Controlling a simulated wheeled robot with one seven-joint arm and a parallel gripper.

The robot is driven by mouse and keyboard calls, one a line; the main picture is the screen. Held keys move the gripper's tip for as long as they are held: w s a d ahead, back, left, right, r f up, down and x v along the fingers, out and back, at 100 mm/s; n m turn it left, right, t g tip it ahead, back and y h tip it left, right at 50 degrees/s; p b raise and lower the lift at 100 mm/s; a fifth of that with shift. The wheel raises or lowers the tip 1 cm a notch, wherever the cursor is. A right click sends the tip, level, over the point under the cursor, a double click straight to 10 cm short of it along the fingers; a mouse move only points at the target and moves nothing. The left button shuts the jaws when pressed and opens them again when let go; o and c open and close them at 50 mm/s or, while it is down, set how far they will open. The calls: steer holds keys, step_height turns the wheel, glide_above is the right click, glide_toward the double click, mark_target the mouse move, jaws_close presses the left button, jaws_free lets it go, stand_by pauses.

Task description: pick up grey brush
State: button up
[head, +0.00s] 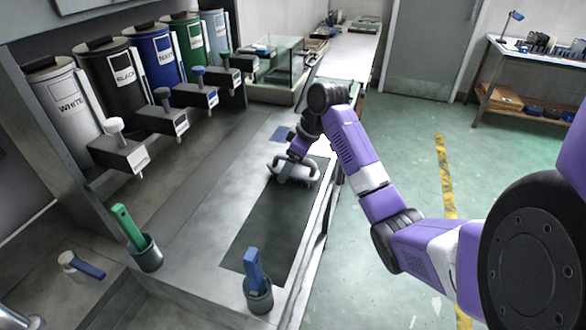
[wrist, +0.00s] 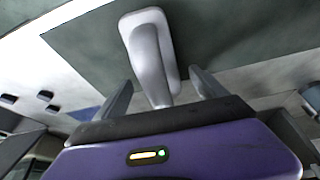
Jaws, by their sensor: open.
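The grey brush (head: 299,175) lies on the dark mat panel (head: 262,229) of the bench, near the mat's far end. My gripper (wrist: 162,92) is open, with one finger on each side of the handle. Contact with the handle cannot be told. In the head view my gripper (head: 296,157) is just above and behind the brush, and the fingertips are partly hidden.
A green-handled brush stands in a cup (head: 146,254) at left, and a blue-handled one in a cup (head: 258,296) in front. A blue patch (head: 279,134) lies beyond the brush. Several paint dispensers (head: 150,69) line the left wall. The bench's right edge is close to the brush.

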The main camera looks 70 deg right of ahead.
steer(key=shift+f, duration=0.25)
steer(key=c, duration=1.5)
steer(key=shift+r, duration=0.1)
steer(key=shift+c, duration=0.2)
step_height(320, 180, up, 20)
steer(key=p, duration=0.4)
